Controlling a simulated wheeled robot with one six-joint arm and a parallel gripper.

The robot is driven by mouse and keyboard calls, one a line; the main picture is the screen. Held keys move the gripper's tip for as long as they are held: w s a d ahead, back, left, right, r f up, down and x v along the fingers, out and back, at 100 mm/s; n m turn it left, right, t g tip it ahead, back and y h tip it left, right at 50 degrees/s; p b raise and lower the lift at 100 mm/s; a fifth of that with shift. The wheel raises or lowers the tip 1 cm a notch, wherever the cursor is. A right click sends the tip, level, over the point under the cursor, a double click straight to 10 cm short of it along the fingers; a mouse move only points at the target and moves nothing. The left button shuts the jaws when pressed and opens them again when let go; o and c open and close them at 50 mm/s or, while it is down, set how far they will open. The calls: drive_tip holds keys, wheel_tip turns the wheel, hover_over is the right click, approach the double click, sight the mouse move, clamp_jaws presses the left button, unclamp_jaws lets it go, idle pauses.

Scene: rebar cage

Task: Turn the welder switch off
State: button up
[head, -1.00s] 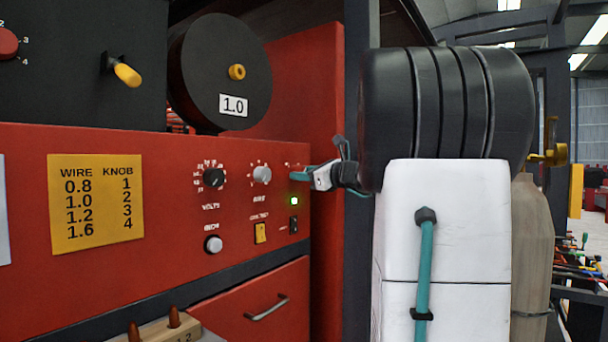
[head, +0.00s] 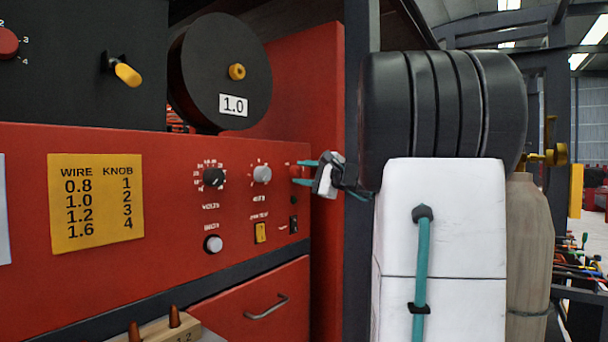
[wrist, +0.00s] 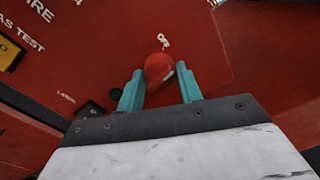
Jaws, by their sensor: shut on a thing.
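The welder switch is a red knob (head: 295,171) at the right end of the red control panel (head: 130,270). It also shows in the wrist view (wrist: 158,67), with a small white mark and a white label on the panel beyond it. My gripper (head: 303,172) is at the panel, its teal fingers on either side of the knob. In the wrist view my gripper (wrist: 160,84) is shut on the knob. The small indicator lamp (head: 294,200) below the knob is dark. My gripper hides part of the knob in the head view.
Left of the switch are a black volts knob (head: 213,177), a grey wire knob (head: 262,175), a white knob (head: 213,244) and a yellow gas test button (head: 260,233). A black rocker (head: 294,224) sits below the lamp. A dark post (head: 358,80) stands right of the panel.

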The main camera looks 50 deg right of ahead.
drive_tip(key=n, duration=0.6)
drive_tip(key=shift+f, duration=0.2)
drive_tip(key=shift+d+n+y, duration=0.1)
drive_tip(key=shift+n+y, duration=0.2)
drive_tip(key=shift+n, duration=0.2)
drive_tip(key=o, duration=1)
drive_tip(key=shift+r, duration=0.1)
drive_tip(key=shift+c, duration=0.2)
drive_tip(key=s, duration=0.8)
drive_tip(key=shift+d+f, duration=0.25)
drive_tip(key=shift+d, duration=0.05)
drive_tip(key=shift+w, duration=0.1)
